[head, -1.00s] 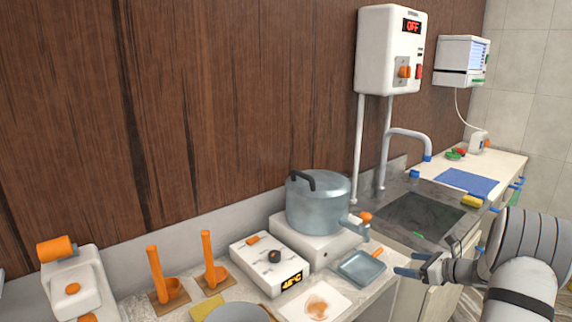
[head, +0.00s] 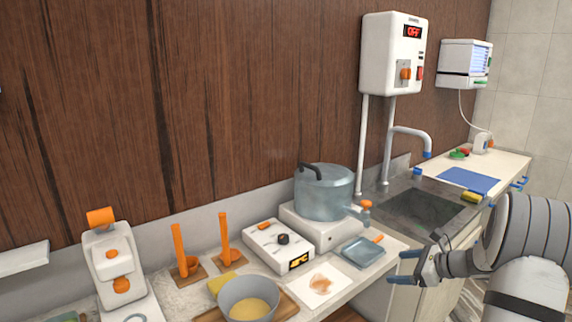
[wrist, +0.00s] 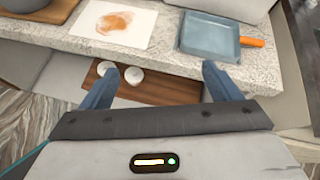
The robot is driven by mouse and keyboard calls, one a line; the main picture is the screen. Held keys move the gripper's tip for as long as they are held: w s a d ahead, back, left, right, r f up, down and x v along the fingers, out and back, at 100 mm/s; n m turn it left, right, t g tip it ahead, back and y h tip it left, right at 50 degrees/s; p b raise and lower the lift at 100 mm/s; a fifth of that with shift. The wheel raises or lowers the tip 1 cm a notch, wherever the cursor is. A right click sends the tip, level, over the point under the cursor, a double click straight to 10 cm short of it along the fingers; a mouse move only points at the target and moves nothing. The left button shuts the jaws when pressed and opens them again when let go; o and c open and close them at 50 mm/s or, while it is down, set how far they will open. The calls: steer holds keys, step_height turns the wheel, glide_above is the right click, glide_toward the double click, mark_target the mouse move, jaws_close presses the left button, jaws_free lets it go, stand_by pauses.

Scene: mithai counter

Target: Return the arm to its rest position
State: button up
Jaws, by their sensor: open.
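My gripper (head: 408,268) is at the lower right of the head view, in front of the counter edge and to the right of the blue-grey square pan. Its fingers are apart with nothing between them. In the wrist view my gripper (wrist: 160,80) also shows both blue fingers spread, below the counter's front edge. My folded grey and white arm fills the right side of the head view.
The square pan (head: 361,252) with orange handle and a stained white sheet (head: 320,286) lie near the counter edge. The sink (head: 420,207) is behind my arm. A wooden shelf (wrist: 150,86) with white round items shows below the counter.

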steer(key=s+a+r+n+g+h, duration=0.1)
steer(key=s+a+r+n+g, duration=0.2)
steer(key=s+a+n, duration=0.35)
steer(key=s+a+r+n+g+h, duration=0.2)
steer(key=s+a+r+n, duration=0.25)
steer(key=s+a, duration=0.3)
steer(key=s+a+n+h, duration=0.3)
steer(key=s+n+h, duration=0.3)
steer(key=s+n, duration=0.7)
steer(key=s, duration=0.5)
steer(key=shift+a+r, duration=0.15)
steer(key=shift+r, duration=0.15)
